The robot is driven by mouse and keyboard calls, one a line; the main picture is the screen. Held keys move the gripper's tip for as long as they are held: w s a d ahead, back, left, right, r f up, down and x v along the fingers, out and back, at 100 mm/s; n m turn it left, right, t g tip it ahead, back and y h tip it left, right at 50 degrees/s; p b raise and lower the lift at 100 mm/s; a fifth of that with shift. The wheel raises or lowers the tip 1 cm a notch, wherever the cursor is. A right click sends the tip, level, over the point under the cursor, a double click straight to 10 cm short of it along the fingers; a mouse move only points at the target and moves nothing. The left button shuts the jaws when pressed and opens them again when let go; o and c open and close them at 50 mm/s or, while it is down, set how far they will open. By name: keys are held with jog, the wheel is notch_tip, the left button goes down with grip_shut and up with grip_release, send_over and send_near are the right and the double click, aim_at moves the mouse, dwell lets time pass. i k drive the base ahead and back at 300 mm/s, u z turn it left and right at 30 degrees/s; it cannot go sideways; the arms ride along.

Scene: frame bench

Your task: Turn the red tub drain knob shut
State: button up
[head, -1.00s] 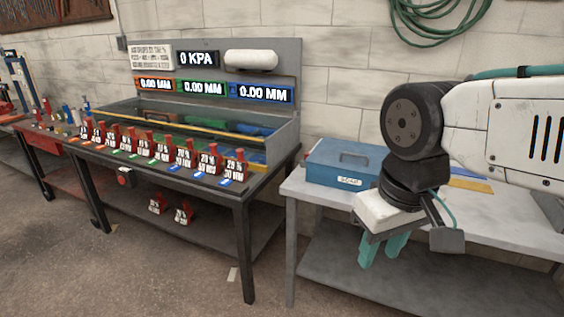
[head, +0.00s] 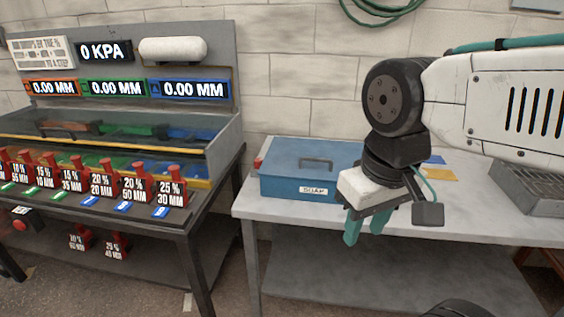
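A blue tub (head: 285,186) with a grey handle on top and a white label, which seems to read SOAK, stands on the grey table. A small red part (head: 258,163) shows at its left end and may be the drain knob; it is too small to tell its shape or how it is turned. My gripper (head: 366,228) hangs to the right of the tub, over the table's front edge in the picture. Its two teal fingers point down with a gap between them, and nothing shows between them.
A dark bench (head: 190,226) on the left holds a clear-fronted trough and a row of red labelled blocks (head: 170,185). A red button box (head: 22,220) is on its front. A gap of floor separates bench and table. A grey metal tray (head: 530,190) is at the right.

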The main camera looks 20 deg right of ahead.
aim_at(258, 161)
jog(key=z, duration=0.1)
jog(key=i, duration=0.1)
jog(key=z, duration=0.05)
jog(key=k, duration=0.45)
jog(key=u, duration=0.7)
jog(key=i, duration=1.5)
jog(key=z, duration=0.5)
